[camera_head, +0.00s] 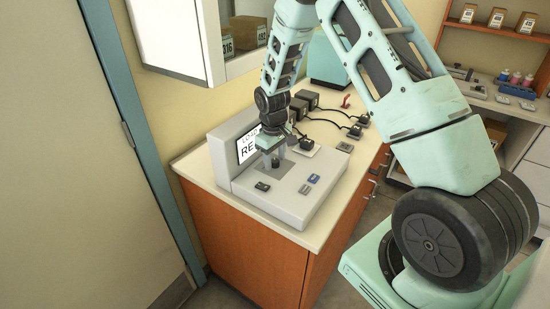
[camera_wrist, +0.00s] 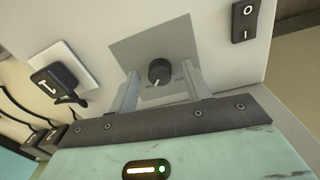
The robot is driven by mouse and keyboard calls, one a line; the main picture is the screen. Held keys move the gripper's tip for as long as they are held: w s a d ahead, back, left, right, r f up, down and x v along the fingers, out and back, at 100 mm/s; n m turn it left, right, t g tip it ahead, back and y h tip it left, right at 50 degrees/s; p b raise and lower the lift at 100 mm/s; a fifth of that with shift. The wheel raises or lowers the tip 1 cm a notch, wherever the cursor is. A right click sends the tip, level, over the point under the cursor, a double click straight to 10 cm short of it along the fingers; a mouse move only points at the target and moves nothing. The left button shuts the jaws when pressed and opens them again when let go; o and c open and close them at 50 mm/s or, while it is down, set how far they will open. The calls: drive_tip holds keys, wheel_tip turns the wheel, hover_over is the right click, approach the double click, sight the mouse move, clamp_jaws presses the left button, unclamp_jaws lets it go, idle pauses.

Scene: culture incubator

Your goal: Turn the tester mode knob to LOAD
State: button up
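The tester (camera_head: 232,177) is a pale grey box on the counter with an upright screen (camera_head: 246,147). The screen text is partly covered by my arm; "LOAD" and "RE" seem readable. The round black mode knob (camera_wrist: 159,72) sits on a grey square panel (camera_wrist: 133,50), with a light mark toward the lower side in the wrist view. Small lettering beside it is too blurred to read. My gripper (camera_wrist: 160,79) is open, one finger on each side of the knob, with a visible gap on both sides. In the head view my gripper (camera_head: 272,155) points down over the panel.
A black rocker switch (camera_wrist: 243,20) is on the tester's face. Blue (camera_head: 313,179) and grey (camera_head: 305,189) small parts sit at its right. A black plug (camera_wrist: 55,85) lies on a white pad (camera_head: 309,151); cables and black adapters (camera_head: 308,99) stand behind. A wall cabinet (camera_head: 175,40) hangs above.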

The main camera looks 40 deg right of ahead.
sight(273, 162)
wheel_tip(273, 162, up, 17)
drive_tip(key=b, duration=0.3)
drive_tip(key=shift+s+a+r, duration=0.15)
drive_tip(key=shift+a+r, duration=0.05)
drive_tip(key=shift+a, duration=0.25)
idle(0.4)
